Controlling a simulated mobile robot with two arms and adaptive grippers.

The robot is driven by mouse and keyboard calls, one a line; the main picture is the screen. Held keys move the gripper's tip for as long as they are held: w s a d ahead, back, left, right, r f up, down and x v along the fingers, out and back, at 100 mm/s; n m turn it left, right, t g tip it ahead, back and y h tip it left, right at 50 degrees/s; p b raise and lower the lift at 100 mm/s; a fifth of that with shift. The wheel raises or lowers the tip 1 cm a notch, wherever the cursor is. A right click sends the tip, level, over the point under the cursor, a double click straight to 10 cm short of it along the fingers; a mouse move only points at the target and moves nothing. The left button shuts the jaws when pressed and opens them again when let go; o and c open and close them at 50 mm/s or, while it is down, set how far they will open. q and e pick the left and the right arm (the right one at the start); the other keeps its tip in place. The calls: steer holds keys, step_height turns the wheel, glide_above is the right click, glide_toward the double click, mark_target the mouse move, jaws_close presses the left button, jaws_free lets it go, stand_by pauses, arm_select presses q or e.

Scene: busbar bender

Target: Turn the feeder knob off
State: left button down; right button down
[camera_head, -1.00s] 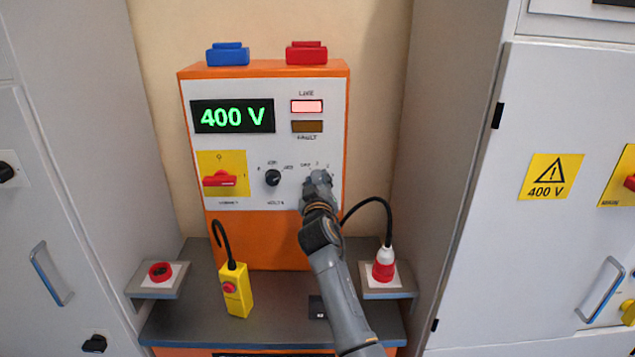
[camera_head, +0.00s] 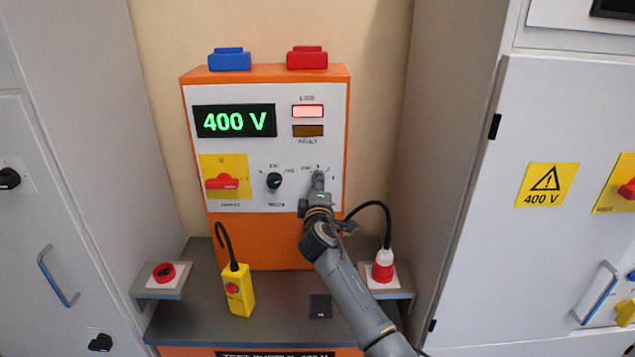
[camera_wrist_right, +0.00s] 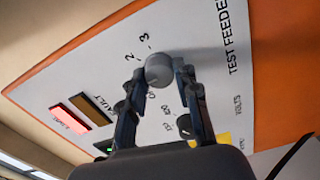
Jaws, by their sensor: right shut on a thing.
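The feeder knob (camera_wrist_right: 158,68) is a round grey knob on the white panel, with the marks 2 and 3 beside it and the words TEST FEEDER nearby. My right gripper (camera_wrist_right: 158,73) has its two fingers on either side of the knob, shut on it. In the head view the right gripper (camera_head: 318,184) is at the lower right of the panel and covers the knob. I cannot tell which mark the knob points to. My left gripper is in neither view.
On the same panel are a black volts knob (camera_head: 274,181), a red switch on yellow (camera_head: 221,182) and a 400 V display (camera_head: 235,122). The lit line lamp (camera_head: 307,111) is pink. A yellow pendant (camera_head: 238,289) and a red plug (camera_head: 383,267) stand below.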

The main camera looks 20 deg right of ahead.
steer(key=shift+d+r+n+p, duration=0.1)
steer(key=shift+n+p, duration=0.8)
steer(key=shift+n, duration=1.15)
steer(key=shift+r+n+p, duration=0.1)
steer(key=shift+n+p, duration=0.75)
steer(key=shift+n, duration=1.2)
steer(key=c, duration=1)
jaws_free()
steer(key=shift+w+f, duration=0.1)
steer(key=shift+f, duration=0.1)
steer(key=v, duration=1.2)
